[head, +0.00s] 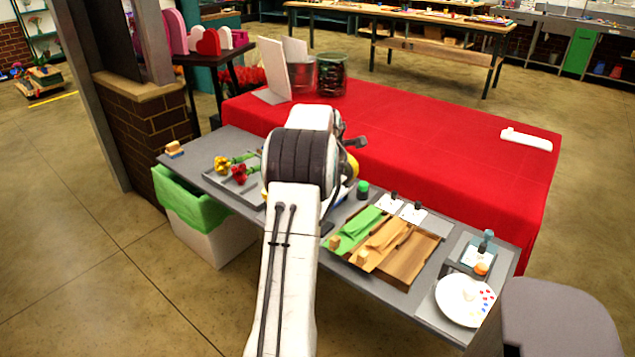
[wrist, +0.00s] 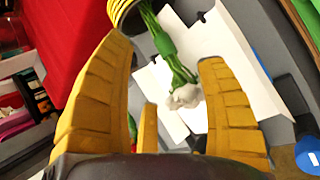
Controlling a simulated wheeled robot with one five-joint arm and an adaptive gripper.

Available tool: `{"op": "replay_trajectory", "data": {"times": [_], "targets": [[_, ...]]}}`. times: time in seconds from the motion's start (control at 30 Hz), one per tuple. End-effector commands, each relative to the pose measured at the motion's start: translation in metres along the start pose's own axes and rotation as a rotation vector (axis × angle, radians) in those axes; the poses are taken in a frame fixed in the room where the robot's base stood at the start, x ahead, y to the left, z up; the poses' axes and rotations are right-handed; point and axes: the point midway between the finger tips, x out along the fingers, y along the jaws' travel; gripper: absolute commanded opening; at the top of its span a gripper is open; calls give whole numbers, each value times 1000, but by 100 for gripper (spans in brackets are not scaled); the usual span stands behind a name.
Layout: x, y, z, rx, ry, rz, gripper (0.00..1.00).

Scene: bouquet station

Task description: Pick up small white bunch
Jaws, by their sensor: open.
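The small white bunch (wrist: 185,97) shows in the wrist view, with white blossoms and a green stem (wrist: 163,42) running up and left. It lies between the yellow fingers of my gripper (wrist: 165,52), which are apart. I cannot tell whether they touch it. In the head view my arm hides the bunch and most of my gripper; only a bit of yellow finger shows (head: 350,166).
A yellow bunch (head: 221,165) and a red bunch (head: 239,173) lie on the grey table, left of my arm. A red-covered table (head: 440,140) stands behind.

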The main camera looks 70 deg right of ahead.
Motion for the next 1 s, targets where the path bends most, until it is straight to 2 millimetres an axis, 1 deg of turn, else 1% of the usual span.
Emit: {"op": "replay_trajectory", "data": {"times": [0.27,0.7,0.83,1.0], "targets": [[16,0,0,1,1,-1,66],[55,-2,0,2,1,-2,66],[61,-3,-1,2,0,0,66],[63,-3,-1,2,-1,0,66]]}}
